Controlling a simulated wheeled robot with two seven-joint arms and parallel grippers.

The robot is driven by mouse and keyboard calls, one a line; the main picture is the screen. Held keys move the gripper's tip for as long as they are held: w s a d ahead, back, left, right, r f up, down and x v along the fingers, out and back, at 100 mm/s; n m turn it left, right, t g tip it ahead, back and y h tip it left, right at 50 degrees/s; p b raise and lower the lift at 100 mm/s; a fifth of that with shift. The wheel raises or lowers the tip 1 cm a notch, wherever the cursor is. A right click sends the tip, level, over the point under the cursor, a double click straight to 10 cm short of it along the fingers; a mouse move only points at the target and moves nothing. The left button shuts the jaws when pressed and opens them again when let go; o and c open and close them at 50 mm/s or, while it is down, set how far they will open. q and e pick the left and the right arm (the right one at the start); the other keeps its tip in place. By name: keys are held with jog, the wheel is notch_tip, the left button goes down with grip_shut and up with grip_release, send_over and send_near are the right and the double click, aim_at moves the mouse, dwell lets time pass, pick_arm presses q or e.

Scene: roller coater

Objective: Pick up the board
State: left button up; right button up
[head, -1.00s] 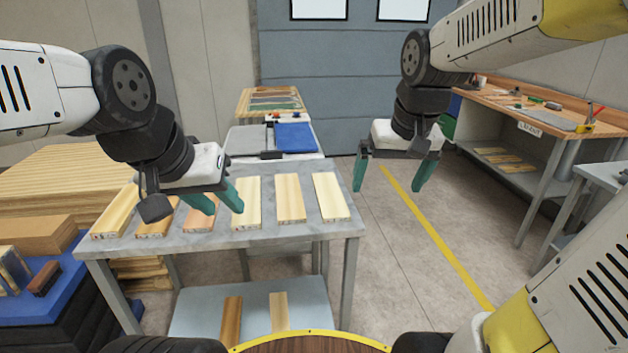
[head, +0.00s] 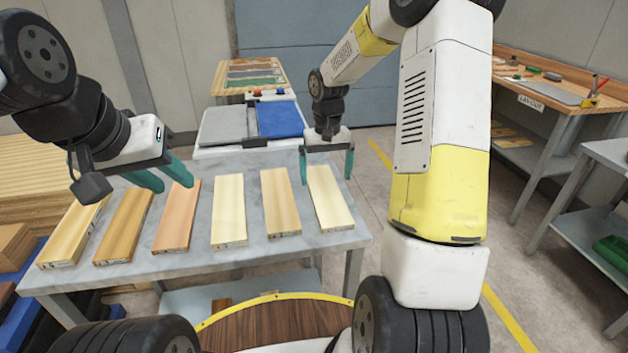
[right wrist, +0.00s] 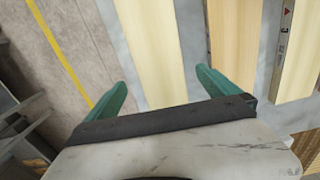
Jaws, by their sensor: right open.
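Several wooden boards lie side by side on a grey table (head: 190,268). The rightmost is a pale board (head: 330,200), with a tan board (head: 280,203) and a cream board (head: 229,210) to its left. My right gripper (head: 327,166) is open and empty above the far end of the pale board. In the right wrist view, that pale board (right wrist: 150,45) runs between the two green fingers, apparently below them. My left gripper (head: 164,175) has its fingers apart and is empty, above the far ends of the reddish board (head: 177,217) and the brown board (head: 124,225).
A machine with a blue panel (head: 278,119) stands behind the table. A workbench (head: 545,90) with tools is at the right, and stacked lumber (head: 30,170) at the left. The floor right of the table is clear, with a yellow line (head: 508,318).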

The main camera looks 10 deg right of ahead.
aim_at(326, 192)
notch_tip(326, 192, down, 5)
jog(key=shift+s+r, duration=0.1)
jog(key=shift+s, duration=0.05)
jog(key=c, duration=1.6)
jog(key=shift+r, duration=0.15)
